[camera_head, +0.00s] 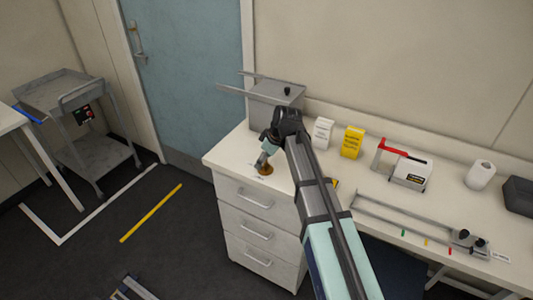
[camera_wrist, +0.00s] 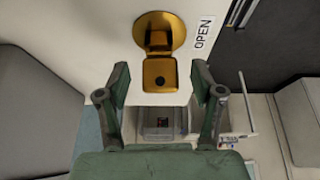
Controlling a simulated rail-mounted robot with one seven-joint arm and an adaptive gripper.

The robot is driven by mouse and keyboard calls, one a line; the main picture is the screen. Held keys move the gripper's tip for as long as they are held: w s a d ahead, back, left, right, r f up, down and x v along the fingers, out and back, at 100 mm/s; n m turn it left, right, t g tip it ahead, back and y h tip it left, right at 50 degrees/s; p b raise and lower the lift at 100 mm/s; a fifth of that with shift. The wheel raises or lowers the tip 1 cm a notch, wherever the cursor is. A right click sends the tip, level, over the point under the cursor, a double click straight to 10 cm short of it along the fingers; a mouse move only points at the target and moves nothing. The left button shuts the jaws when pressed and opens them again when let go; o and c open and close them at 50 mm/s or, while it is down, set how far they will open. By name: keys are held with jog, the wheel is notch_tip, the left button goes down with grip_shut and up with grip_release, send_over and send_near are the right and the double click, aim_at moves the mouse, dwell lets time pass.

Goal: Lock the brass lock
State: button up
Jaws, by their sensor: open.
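The brass lock (camera_wrist: 159,72) shows in the wrist view as a round brass disc with a square-ended tab that has a dark hole in it. The tab points toward my gripper (camera_wrist: 160,85). A label reading "OPEN" (camera_wrist: 203,31) is beside the disc on its right. My gripper is open, with one finger on each side of the tab and a gap on both sides; nothing is held. In the head view the lock (camera_head: 265,169) is small at the left end of the white counter, and my gripper (camera_head: 264,160) is just above it, partly hiding it.
The white counter (camera_head: 225,153) stands over drawers (camera_head: 258,200). A grey box (camera_head: 275,100) stands behind my arm. A white carton (camera_head: 322,132), a yellow carton (camera_head: 352,142) and a red-handled device (camera_head: 408,170) stand to the right. A metal rail fixture (camera_head: 420,228) lies along the front right.

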jog(key=shift+f, duration=0.1)
grip_shut()
jog(key=shift+s+f, duration=0.1)
jog(key=shift+f, duration=0.3)
dwell(0.5)
jog(key=n+g, duration=0.1)
jog(key=n, duration=0.1)
jog(key=shift+n, duration=0.3)
jog(key=shift+s+n+g, duration=0.15)
jog(key=shift+n+g, duration=0.35)
jog(key=shift+n, duration=0.6)
